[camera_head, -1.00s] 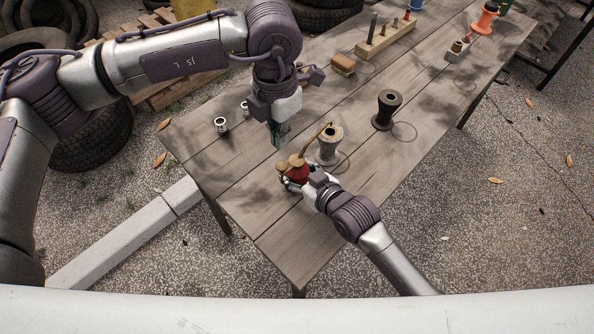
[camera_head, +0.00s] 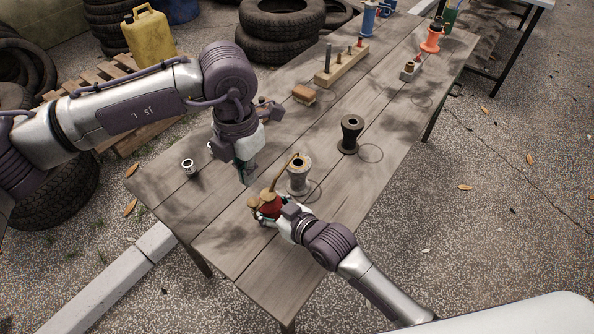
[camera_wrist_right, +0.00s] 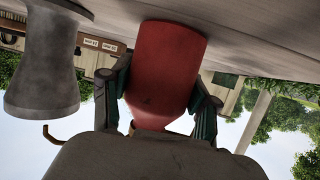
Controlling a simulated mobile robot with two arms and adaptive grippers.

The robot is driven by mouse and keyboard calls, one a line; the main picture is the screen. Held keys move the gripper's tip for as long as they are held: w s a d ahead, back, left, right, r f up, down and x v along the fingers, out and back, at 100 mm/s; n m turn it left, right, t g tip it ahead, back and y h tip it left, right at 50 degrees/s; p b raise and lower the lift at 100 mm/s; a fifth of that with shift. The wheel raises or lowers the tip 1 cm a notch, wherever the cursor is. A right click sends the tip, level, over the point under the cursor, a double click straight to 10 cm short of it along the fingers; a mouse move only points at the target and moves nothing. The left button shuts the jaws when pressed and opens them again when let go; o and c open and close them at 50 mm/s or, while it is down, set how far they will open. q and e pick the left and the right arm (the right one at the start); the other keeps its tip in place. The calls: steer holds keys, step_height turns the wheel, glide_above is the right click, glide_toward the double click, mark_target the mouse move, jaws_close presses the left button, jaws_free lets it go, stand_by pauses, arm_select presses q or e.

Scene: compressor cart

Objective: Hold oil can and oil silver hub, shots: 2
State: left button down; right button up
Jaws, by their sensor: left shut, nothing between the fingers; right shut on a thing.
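The red oil can (camera_head: 270,206) has a brass top and a thin angled spout. It is held low over or on the table. My right gripper (camera_head: 277,216) is shut on it. In the right wrist view the red can body (camera_wrist_right: 168,65) sits between the two fingers. The silver hub (camera_head: 299,177) stands upright just behind the can, and the spout tip is at its top opening. The hub (camera_wrist_right: 42,62) also shows at the left of the right wrist view. My left gripper (camera_head: 245,176) is shut and empty, pointing down behind the can.
A dark hub (camera_head: 350,134) and an orange spool (camera_head: 433,38) stand farther along the wooden table (camera_head: 215,220). A wooden block with pegs (camera_head: 340,66), a brown block (camera_head: 304,94) and small metal fittings (camera_head: 188,166) also lie there. The front table end is clear.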

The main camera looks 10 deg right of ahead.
steer(key=o, duration=1.4)
steer(key=shift+o, duration=0.2)
steer(key=shift+s, duration=0.1)
steer(key=v, duration=1.2)
steer(key=shift+f, duration=0.1)
